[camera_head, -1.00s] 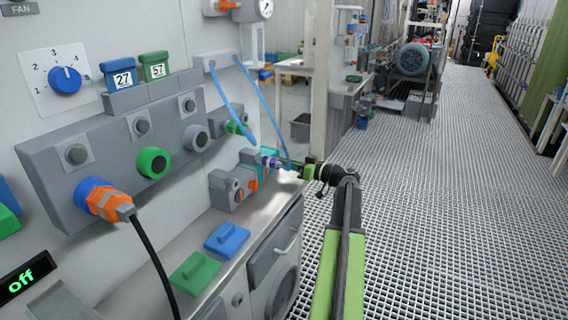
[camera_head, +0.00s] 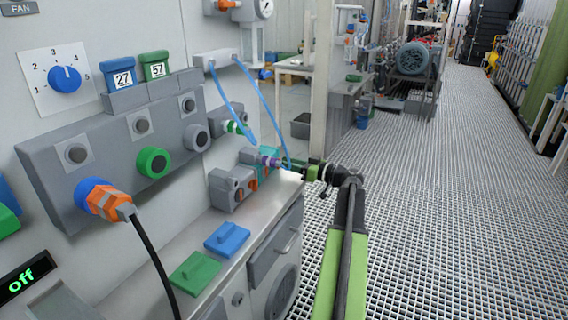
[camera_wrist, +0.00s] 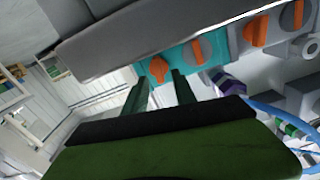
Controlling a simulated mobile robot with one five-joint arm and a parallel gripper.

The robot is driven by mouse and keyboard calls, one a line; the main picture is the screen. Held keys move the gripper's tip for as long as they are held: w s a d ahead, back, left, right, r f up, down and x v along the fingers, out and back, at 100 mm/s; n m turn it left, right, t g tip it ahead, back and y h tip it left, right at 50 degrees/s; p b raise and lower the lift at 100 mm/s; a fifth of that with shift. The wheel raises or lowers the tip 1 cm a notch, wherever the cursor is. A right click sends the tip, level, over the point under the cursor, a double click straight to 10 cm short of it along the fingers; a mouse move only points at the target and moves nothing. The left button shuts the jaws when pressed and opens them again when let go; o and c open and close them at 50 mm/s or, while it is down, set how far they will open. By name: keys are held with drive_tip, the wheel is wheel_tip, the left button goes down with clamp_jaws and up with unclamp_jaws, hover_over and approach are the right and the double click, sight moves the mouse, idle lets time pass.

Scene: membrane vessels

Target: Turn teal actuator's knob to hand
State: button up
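The teal actuator (camera_wrist: 206,58) is at the upper middle of the wrist view, with two orange knobs on its face. In the head view the teal actuator (camera_head: 271,153) is small and partly hidden behind a purple fitting and my gripper. My gripper (camera_wrist: 161,78) has its two dark green fingers apart, with nothing held between them. The left orange knob (camera_wrist: 158,68) appears just beyond and between the fingertips; I cannot tell whether they touch it. The right orange knob (camera_wrist: 197,52) is clear of the fingers. I cannot read any labels by the knobs.
A grey actuator (camera_head: 232,188) with orange knobs stands beside the teal one. A purple fitting (camera_wrist: 228,84) is close right of my fingers. Blue hoses (camera_head: 232,108) hang nearby. A grey ledge (camera_wrist: 150,35) crosses the top of the wrist view. The grating floor (camera_head: 450,200) is clear.

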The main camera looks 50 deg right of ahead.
drive_tip(key=v, duration=1.6)
drive_tip(key=shift+s, duration=0.1)
